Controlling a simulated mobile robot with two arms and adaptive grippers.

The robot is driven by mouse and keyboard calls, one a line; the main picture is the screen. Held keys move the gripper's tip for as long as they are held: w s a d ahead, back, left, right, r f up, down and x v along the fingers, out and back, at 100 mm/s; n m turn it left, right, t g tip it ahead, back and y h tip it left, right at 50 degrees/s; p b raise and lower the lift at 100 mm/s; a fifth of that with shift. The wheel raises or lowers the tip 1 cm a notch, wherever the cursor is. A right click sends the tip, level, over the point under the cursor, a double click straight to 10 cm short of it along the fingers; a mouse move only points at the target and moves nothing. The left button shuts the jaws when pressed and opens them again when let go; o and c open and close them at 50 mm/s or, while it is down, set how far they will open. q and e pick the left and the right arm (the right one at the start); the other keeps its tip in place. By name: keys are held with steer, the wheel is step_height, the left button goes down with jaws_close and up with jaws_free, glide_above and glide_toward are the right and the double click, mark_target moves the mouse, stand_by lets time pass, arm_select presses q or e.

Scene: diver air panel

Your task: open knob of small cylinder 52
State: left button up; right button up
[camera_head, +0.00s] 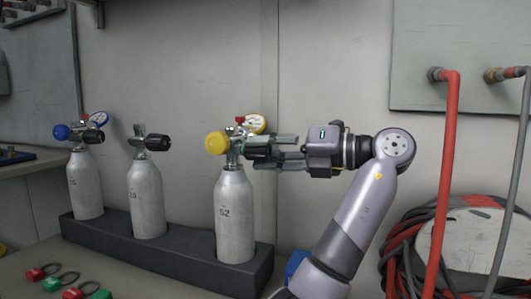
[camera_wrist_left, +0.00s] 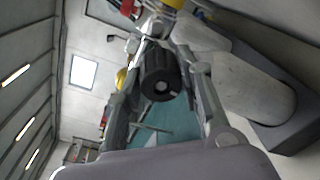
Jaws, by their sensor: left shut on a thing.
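The small white cylinder 52 (camera_head: 234,222) stands upright at the right end of a dark rack (camera_head: 170,262). Its valve has a yellow knob (camera_head: 215,143) on the left, a gauge with a yellow rim (camera_head: 256,123) on top and a black knob (camera_head: 257,146) on the right. My left gripper (camera_head: 268,153) reaches the black knob from the right, level with the valve, and is shut on it. In the left wrist view the black knob (camera_wrist_left: 160,75) lies between the two fingers. The fingers partly hide the knob in the head view. My right gripper is not in view.
Two more white cylinders stand left in the rack, one with a blue knob (camera_head: 61,132). Red and green tags with rings (camera_head: 73,293) lie on the surface at front left. A red pipe (camera_head: 446,180) and coiled hoses (camera_head: 475,225) are at the right.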

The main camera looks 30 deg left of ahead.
arm_select(q)
steer(key=shift+n, duration=0.6)
steer(key=o, duration=1.2)
steer(key=shift+c, duration=0.2)
step_height(320, 180, up, 10)
steer(key=shift+r, duration=0.1)
